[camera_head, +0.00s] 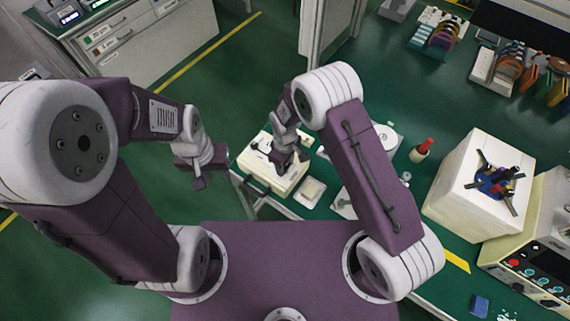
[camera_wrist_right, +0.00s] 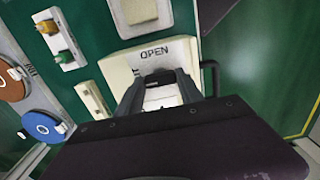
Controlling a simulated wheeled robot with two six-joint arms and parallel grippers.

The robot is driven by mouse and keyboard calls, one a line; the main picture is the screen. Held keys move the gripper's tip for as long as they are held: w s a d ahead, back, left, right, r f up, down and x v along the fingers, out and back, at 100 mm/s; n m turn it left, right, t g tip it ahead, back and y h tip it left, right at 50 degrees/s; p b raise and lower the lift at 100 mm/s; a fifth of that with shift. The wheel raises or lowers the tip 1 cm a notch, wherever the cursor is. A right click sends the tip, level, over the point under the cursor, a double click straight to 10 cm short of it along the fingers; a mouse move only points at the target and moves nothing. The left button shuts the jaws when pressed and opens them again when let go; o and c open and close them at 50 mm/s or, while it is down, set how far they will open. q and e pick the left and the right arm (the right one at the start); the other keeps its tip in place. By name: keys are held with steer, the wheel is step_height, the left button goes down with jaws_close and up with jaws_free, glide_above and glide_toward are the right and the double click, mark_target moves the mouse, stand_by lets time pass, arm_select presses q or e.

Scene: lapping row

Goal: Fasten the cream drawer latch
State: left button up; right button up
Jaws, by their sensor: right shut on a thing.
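The cream box (camera_head: 291,181) stands on the green bench near the middle of the head view. In the right wrist view its top (camera_wrist_right: 118,68) carries the printed word OPEN. My right gripper (camera_head: 282,162) is over the box. In the right wrist view its dark fingers (camera_wrist_right: 160,92) are closed around a pale piece, the drawer latch (camera_wrist_right: 162,98). The fingers and the gripper body hide much of the latch, so its exact position cannot be told. My left gripper (camera_head: 198,183) hangs empty to the left of the box, away from it; its finger gap is unclear.
A pale tray (camera_head: 309,192) lies just right of the box. A red-topped bottle (camera_head: 421,150) and a large white block (camera_head: 465,185) stand further right. The wrist view shows a blue disc (camera_wrist_right: 42,127) and an orange disc (camera_wrist_right: 10,88). Green floor is free to the left.

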mark_target(285, 166)
steer(key=shift+w+r, duration=0.1)
steer(key=shift+w, duration=0.05)
stand_by(0.3)
steer(key=o, duration=1.4)
step_height(285, 166, up, 9)
steer(key=shift+b, duration=0.7)
